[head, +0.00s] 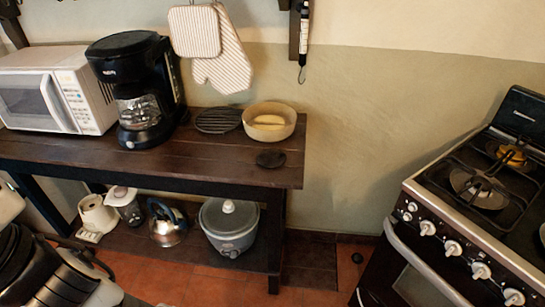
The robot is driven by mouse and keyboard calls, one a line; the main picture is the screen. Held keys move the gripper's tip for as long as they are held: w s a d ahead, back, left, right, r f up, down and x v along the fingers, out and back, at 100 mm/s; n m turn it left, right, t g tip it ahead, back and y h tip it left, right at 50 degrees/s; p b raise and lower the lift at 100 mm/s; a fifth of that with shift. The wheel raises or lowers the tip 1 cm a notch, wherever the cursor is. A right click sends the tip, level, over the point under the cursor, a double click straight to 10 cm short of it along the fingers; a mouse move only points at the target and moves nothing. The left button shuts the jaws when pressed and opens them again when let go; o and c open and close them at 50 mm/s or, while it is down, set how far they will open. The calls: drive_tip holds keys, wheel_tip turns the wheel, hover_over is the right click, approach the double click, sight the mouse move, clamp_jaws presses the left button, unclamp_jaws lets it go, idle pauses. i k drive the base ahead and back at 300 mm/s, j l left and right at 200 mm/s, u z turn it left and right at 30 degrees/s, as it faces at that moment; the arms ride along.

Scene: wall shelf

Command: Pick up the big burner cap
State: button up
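A flat black disc (270,159), which looks like the big burner cap, lies on the dark wooden table (225,168) near its front right corner. It lies just in front of a cream bowl (284,132), with clear wood around it. A smaller dark round piece (357,258), perhaps another cap, is on the floor near the stove. Parts of my arm show at the lower left, but my gripper's fingers are not in view.
A black round rack (218,120), coffee maker (138,88) and microwave (55,88) stand on the table left of the disc. A slow cooker (229,226) and kettle (167,223) sit on the lower shelf. The stove (420,235) stands right, beyond a floor gap.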

sight(269, 158)
drive_tip(key=j+z, duration=0.1)
drive_tip(key=z, duration=0.4)
drive_tip(key=j+z, duration=0.15)
drive_tip(key=z, duration=0.3)
drive_tip(key=j+z, duration=0.7)
drive_tip(key=j, duration=0.25)
drive_tip(key=k+j+z, duration=0.1)
drive_tip(key=j, duration=0.25)
drive_tip(key=k+j+z, duration=0.1)
drive_tip(key=j, duration=0.2)
drive_tip(key=k+j+z, duration=0.1)
drive_tip(key=j, duration=1.15)
drive_tip(key=i, duration=0.2)
